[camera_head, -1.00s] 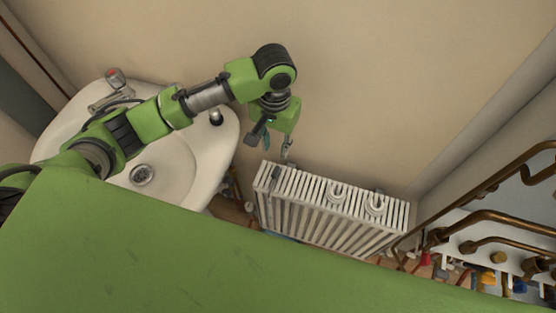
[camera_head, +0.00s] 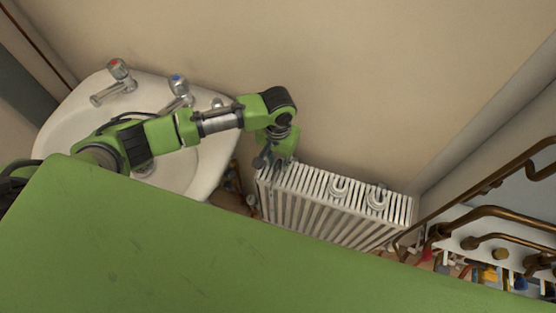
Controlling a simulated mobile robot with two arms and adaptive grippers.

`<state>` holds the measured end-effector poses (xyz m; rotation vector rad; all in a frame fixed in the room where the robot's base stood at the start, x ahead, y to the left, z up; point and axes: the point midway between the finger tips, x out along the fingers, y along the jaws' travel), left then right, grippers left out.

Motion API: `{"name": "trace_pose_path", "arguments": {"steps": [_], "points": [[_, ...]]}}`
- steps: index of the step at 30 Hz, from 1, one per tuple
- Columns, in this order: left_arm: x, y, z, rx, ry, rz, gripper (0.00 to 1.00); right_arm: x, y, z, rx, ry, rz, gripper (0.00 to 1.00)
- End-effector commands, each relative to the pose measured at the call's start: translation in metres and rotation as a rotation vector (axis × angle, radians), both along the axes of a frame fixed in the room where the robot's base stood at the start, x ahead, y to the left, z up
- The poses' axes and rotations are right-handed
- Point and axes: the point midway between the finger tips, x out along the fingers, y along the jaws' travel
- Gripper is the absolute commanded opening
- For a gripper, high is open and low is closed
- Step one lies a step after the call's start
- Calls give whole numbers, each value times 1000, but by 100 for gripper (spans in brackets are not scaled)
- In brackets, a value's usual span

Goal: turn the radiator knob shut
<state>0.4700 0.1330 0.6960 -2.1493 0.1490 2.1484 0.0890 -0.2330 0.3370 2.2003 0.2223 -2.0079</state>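The white ribbed radiator (camera_head: 330,212) stands against the wall right of the washbasin. A small pale knob-like part (camera_head: 251,200) shows low beside its left end, too small to make out clearly. My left gripper (camera_head: 270,166) points down at the radiator's top left corner, above and near the pale part. Its fingers look apart, with nothing seen between them. I cannot tell whether it touches the radiator. My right gripper is out of view.
The white washbasin (camera_head: 70,132) with a red-marked tap (camera_head: 118,72) and a blue-marked tap (camera_head: 179,88) lies under my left arm. Copper pipes (camera_head: 500,222) and a white rack of coloured items are at the right. The wall above the radiator is bare.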

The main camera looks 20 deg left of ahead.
Motion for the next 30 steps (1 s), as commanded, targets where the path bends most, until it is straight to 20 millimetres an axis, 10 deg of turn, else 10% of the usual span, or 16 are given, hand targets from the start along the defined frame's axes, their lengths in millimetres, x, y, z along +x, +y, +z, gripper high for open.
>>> {"name": "trace_pose_path", "arguments": {"steps": [5,30], "points": [[0,0,0,0,0,0,0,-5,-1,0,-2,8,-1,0],[0,0,5,-1,2,-324,0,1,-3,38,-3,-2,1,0]]}}
